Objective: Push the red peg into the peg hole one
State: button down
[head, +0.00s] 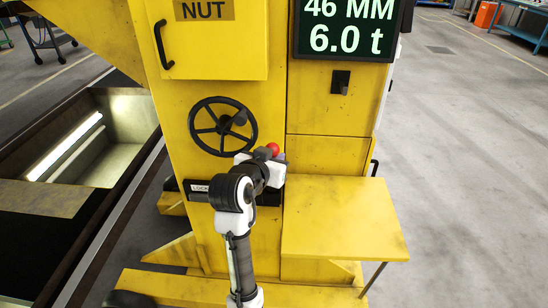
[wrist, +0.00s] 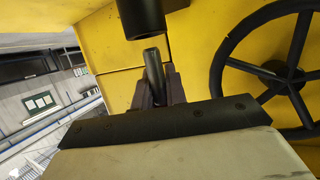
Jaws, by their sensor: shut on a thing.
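The red peg's round red knob (head: 272,148) shows just above my gripper (head: 277,165) in the head view, in front of the yellow column. In the wrist view my gripper (wrist: 154,92) is shut on a dark metal pin (wrist: 152,65), which seems to be the peg's shank. Its end points at a black cylindrical part (wrist: 141,18), with a small gap visible between them. I cannot tell whether that part has the hole. A black bar with a LOCK label (head: 199,189) is partly hidden by my arm. I cannot identify peg hole one.
A black handwheel (head: 222,126) is close to my gripper, and large in the wrist view (wrist: 285,75). A yellow shelf (head: 340,220) juts out at the right. A display (head: 346,28) reads 46 MM, 6.0 t. A pit (head: 125,120) lies left; open floor is right.

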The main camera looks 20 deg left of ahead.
jog(key=shift+f+b, duration=1.35)
jog(key=shift+f, duration=0.6)
jog(key=c, duration=1.3)
grip_release()
jog(key=shift+c, duration=0.2)
jog(key=b+v, duration=0.1)
jog(key=v, duration=1.2)
jog(key=shift+s+r, duration=0.2)
jog(key=shift+s, duration=0.15)
jog(key=shift+a, duration=0.15)
